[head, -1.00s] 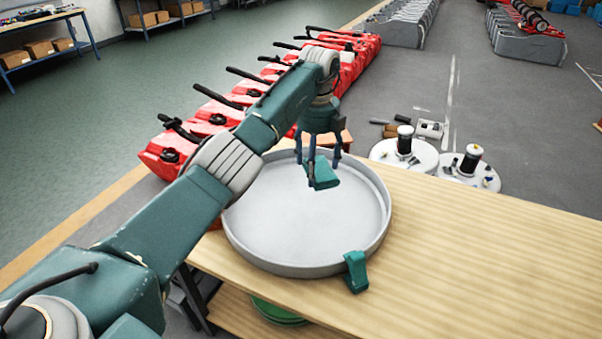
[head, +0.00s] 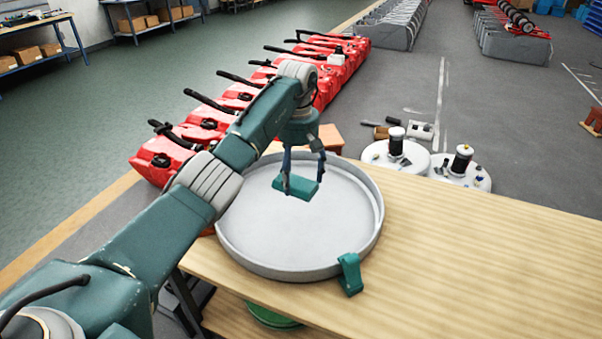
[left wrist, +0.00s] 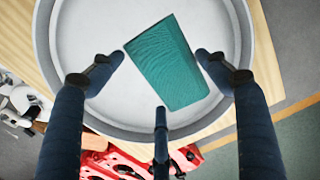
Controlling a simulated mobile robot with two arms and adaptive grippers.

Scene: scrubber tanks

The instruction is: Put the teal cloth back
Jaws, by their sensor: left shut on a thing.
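My left gripper (head: 304,184) is shut on a teal cloth (head: 294,188) and holds it above the round grey tray (head: 228,240). In the left wrist view the cloth (left wrist: 168,65) is a ribbed, flat-looking piece between the fingertips of the gripper (left wrist: 161,58), with the tray (left wrist: 92,30) behind it. Another teal piece (head: 350,274) hangs over the tray's near right rim onto the table. My right gripper is in neither view.
The tray stands at the left end of a wooden table (head: 470,255), whose right part is clear. Behind it on the floor are red tanks (head: 205,125) in a row and two white round units (head: 397,152) with black cylinders. A green round thing (head: 268,315) sits below the table.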

